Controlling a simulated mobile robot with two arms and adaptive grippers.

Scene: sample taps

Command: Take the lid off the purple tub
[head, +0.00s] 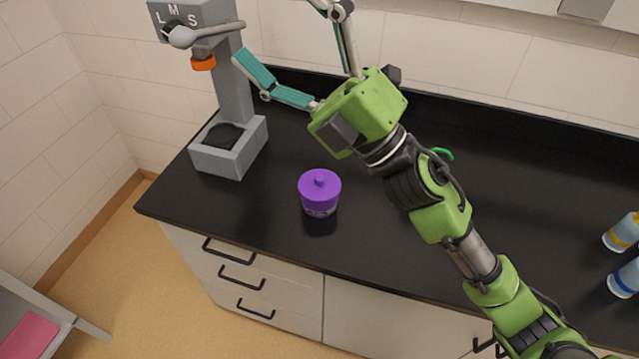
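The purple tub (320,208) stands upright on the black counter, left of the middle. Its purple lid (320,186) with a small round knob sits on top. My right gripper (284,34) is spread open and empty, its fingers pointing up and away towards the wall. It is above and behind the tub in the picture, clear of it. One of its fingers is partly cut off by the top edge. My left gripper is not in view.
A grey stand marked LMS (232,147) with an orange nozzle rises at the left end of the black counter (262,222). Two bottles (622,234) (626,279) stand at the right edge. A small green thing (443,154) is partly hidden behind my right arm.

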